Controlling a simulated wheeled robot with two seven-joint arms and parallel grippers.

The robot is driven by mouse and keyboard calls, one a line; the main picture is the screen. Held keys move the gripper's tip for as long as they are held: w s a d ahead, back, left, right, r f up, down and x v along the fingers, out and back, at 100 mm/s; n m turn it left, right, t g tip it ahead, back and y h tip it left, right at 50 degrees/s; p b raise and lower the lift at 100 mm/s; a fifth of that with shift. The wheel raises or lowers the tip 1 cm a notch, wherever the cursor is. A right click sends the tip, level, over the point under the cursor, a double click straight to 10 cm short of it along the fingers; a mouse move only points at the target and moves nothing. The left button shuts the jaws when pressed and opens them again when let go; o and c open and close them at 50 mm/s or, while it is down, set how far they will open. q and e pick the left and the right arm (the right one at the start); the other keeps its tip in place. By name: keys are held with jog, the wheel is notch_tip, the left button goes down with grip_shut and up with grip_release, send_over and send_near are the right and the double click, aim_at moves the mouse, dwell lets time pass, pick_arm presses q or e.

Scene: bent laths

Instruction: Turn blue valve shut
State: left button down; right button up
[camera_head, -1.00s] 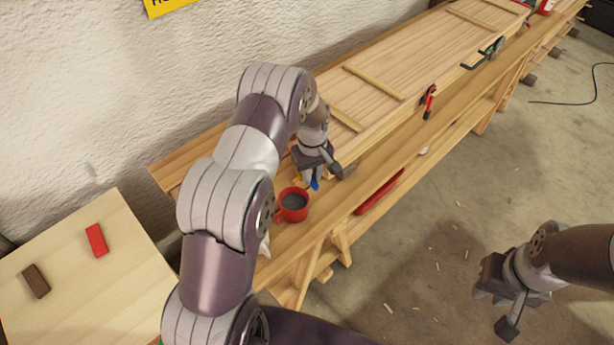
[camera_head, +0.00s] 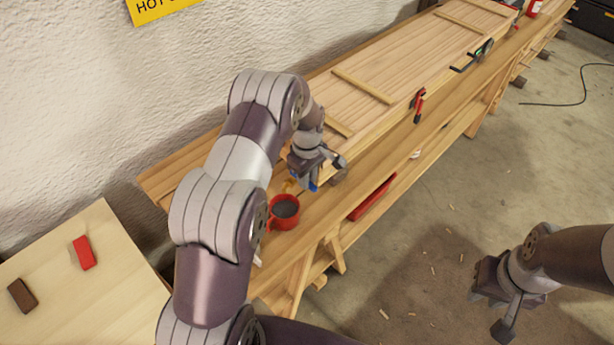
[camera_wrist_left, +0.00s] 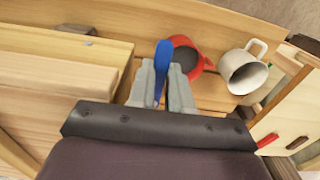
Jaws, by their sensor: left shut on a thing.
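The blue valve handle (camera_wrist_left: 162,72) stands between the fingers of my left gripper (camera_wrist_left: 160,88) in the left wrist view, and the gripper is shut on it. In the head view my left gripper (camera_head: 308,178) is at the near end of the long wooden box, and only a bit of the blue handle (camera_head: 313,184) shows under it. The valve's body is hidden. My right gripper (camera_head: 497,308) hangs over the floor at the lower right, away from the bench. The gap between its fingers is not clear.
A red mug (camera_head: 285,212) with dark contents stands on the bench close to my left gripper. A white mug (camera_wrist_left: 244,70) lies tipped beside it in the wrist view. A red clamp (camera_head: 418,105) grips the box's edge. A side table (camera_head: 75,285) holds a red and a brown block.

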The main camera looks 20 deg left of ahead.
pick_arm(q)
jog(key=shift+r, duration=0.1)
jog(key=c, duration=1)
grip_release()
jog(key=shift+c, duration=0.2)
